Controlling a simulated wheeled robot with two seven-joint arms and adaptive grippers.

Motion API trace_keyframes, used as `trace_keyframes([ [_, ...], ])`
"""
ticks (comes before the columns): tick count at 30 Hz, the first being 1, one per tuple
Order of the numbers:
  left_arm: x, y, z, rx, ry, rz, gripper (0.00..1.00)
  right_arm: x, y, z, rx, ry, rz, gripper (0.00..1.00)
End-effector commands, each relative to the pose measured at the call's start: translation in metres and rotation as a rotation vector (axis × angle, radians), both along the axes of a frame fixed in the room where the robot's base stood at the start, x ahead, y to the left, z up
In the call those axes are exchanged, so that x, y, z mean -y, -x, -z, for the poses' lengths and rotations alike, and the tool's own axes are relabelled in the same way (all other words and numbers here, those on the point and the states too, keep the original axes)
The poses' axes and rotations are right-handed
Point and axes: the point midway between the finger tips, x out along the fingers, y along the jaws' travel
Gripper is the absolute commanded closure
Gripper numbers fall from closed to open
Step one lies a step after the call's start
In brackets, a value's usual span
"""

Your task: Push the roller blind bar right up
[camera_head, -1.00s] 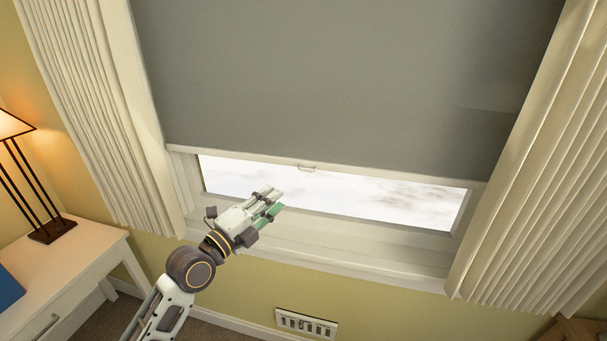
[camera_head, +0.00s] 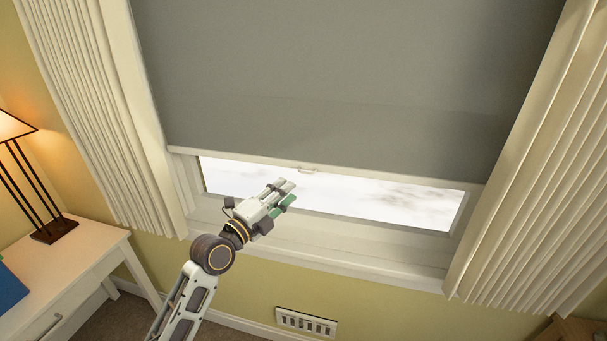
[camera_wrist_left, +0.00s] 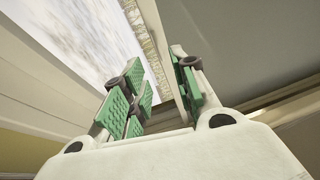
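The grey roller blind (camera_head: 330,70) hangs over most of the window. Its pale bottom bar (camera_head: 230,157) spans the window, with a small pull handle (camera_head: 308,170) at the middle. A strip of bright glass shows below the bar. My left gripper (camera_head: 286,190) is in front of that strip, below and slightly left of the handle in the head view. The grey blind (camera_wrist_left: 230,40) fills the upper right there. I cannot tell whether a finger touches the bar. My right gripper is not in view.
Pleated curtains hang at the left (camera_head: 85,110) and right (camera_head: 540,190) of the window. A white sill (camera_head: 350,262) runs below. A white desk (camera_head: 85,262) with a lit lamp (camera_head: 12,126) stands at the left.

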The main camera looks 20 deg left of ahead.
Motion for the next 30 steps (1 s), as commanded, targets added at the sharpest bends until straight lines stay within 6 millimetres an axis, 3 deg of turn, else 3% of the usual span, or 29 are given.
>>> trace_keyframes([
  [30, 0.030, -0.079, -0.011, 0.001, 0.001, 0.000, 0.72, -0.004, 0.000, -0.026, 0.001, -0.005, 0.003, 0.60],
])
